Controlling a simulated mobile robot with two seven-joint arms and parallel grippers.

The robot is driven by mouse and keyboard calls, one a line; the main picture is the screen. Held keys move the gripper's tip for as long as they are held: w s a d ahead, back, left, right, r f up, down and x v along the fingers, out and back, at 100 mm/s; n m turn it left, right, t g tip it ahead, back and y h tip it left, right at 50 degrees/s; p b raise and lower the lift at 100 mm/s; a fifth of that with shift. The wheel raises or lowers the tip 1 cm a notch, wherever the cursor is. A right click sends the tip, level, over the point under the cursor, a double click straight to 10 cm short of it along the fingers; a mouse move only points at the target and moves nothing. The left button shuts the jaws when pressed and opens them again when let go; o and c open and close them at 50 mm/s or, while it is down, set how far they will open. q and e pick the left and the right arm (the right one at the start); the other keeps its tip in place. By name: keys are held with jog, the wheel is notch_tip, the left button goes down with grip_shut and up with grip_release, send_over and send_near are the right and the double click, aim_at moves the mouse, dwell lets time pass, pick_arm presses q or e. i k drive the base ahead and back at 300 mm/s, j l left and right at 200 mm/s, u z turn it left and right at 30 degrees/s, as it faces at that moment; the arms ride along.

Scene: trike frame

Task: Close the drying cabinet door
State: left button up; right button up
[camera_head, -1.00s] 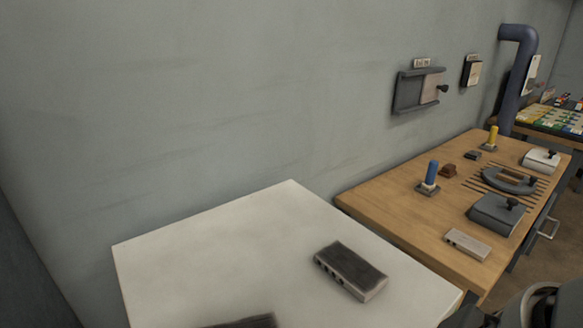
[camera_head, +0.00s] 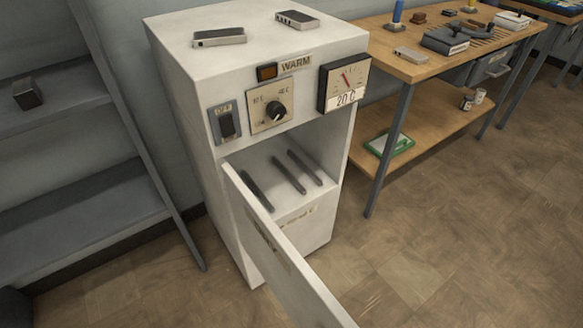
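The white drying cabinet (camera_head: 240,190) stands upright in the middle of the head view. Its door (camera_head: 275,250) is open and swung out toward me, with its near end cut off at the bottom of the picture. The door appears hinged on the cabinet's left side. Inside the opening, several dark bars (camera_head: 289,174) show on a white floor. Above the opening are an OFF switch (camera_head: 226,122), a round knob (camera_head: 276,110), a WARM sign (camera_head: 296,63) and a dial gauge (camera_head: 345,82). Neither of my grippers is in view.
Two small grey blocks (camera_head: 219,37) lie on the cabinet top. A grey shelf unit (camera_head: 75,170) stands to the left. A wooden workbench (camera_head: 415,65) with tools and a lower shelf stands to the right. The floor (camera_head: 430,250) at right front is clear.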

aim_at(308, 301)
jog(key=k+j+z, duration=0.15)
jog(key=j+z, duration=0.15)
jog(key=k+j+z, duration=0.25)
jog(key=j, duration=0.2)
jog(key=k+j+z, duration=0.15)
jog(key=j+z, duration=0.15)
